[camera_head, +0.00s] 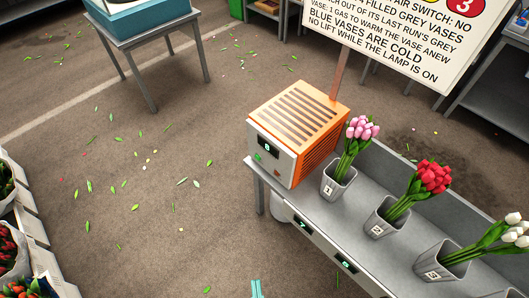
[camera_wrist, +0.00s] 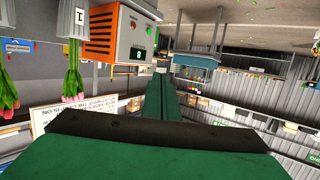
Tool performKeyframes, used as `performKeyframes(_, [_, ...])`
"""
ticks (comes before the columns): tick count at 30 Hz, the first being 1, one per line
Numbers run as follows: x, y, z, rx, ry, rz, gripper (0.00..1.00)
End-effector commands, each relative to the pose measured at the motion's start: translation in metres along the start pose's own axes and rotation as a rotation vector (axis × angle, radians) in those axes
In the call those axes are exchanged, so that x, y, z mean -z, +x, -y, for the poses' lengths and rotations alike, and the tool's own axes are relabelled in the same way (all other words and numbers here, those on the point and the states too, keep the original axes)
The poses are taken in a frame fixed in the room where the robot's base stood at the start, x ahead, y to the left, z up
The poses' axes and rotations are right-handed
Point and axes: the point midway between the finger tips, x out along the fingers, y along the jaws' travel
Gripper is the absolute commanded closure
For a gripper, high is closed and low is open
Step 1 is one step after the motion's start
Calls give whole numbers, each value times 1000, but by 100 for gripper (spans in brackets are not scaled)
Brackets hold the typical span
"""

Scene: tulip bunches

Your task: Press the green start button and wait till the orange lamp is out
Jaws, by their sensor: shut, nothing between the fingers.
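An orange machine (camera_head: 299,118) with a slotted top stands on the left end of the grey bench. Its light front panel carries a dark display (camera_head: 267,146), a small green button (camera_head: 257,157) and a small dull reddish spot (camera_head: 277,173). I cannot tell whether that spot is the lamp or whether it is lit. The wrist view shows the machine (camera_wrist: 101,25) upside down, with the green button (camera_wrist: 149,31). My gripper (camera_wrist: 160,86) has its green fingers shut and empty, apart from the machine. Teal tips (camera_head: 256,288) show at the head view's bottom edge.
Grey numbered vases hold pink tulips (camera_head: 362,129), red tulips (camera_head: 433,177) and white tulips (camera_head: 513,231) on the bench (camera_head: 400,272), right of the machine. A sign (camera_head: 400,35) rises behind. The floor (camera_head: 150,210) left of the bench is open, with scattered leaves.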

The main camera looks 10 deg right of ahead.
Motion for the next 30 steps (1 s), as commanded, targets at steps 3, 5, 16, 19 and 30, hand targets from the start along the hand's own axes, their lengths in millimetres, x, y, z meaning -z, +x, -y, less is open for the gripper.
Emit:
performKeyframes(3, [0, 0, 0, 0, 0, 0, 100])
performKeyframes(5, [0, 0, 0, 0, 0, 1, 100])
performKeyframes(16, [-31, 48, -3, 1, 302, -64, 100])
performKeyframes(19, [-47, 79, -3, 12, 486, -97, 100])
performKeyframes(30, [-84, 216, 0, 54, 1181, -193, 100])
